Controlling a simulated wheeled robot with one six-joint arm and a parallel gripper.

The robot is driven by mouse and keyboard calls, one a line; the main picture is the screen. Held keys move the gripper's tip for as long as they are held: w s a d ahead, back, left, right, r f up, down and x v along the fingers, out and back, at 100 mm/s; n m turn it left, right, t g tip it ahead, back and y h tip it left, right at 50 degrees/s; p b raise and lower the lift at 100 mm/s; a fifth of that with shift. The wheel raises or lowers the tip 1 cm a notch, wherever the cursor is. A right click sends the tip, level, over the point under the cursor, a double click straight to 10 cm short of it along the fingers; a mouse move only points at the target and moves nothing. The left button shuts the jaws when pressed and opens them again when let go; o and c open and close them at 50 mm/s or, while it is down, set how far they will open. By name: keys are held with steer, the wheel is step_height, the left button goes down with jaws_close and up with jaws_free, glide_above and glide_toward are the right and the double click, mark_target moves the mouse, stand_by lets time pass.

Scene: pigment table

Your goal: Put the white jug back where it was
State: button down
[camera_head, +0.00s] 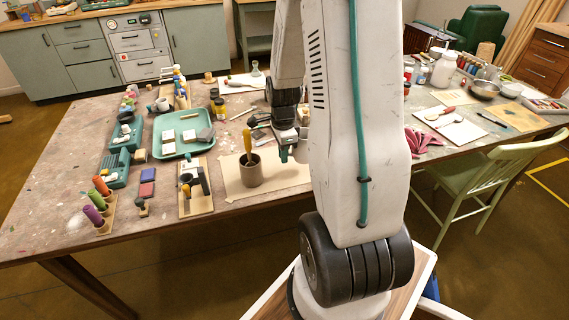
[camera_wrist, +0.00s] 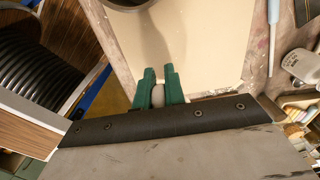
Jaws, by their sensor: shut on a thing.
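My gripper (camera_head: 284,156) hangs over the right part of the paper sheet, partly hidden by my own arm. In the wrist view its green fingers (camera_wrist: 160,84) are shut on a pale, rounded thing (camera_wrist: 157,96), which looks like part of the white jug. In the head view a pale piece (camera_head: 301,152) shows beside the fingers; my arm hides the rest. I cannot tell whether it touches the table.
A brown cup (camera_head: 251,174) with a yellow-handled tool stands on the paper sheet (camera_head: 232,188), left of my gripper. A green tray (camera_head: 161,149) lies farther left. A large white jar (camera_head: 443,69) stands at the back right. A pale bottle (camera_wrist: 301,66) shows in the wrist view.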

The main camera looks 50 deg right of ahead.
steer(key=shift+f, duration=2.15)
steer(key=shift+s+f, duration=0.1)
steer(key=shift+f, duration=0.05)
steer(key=c, duration=1.5)
jaws_free()
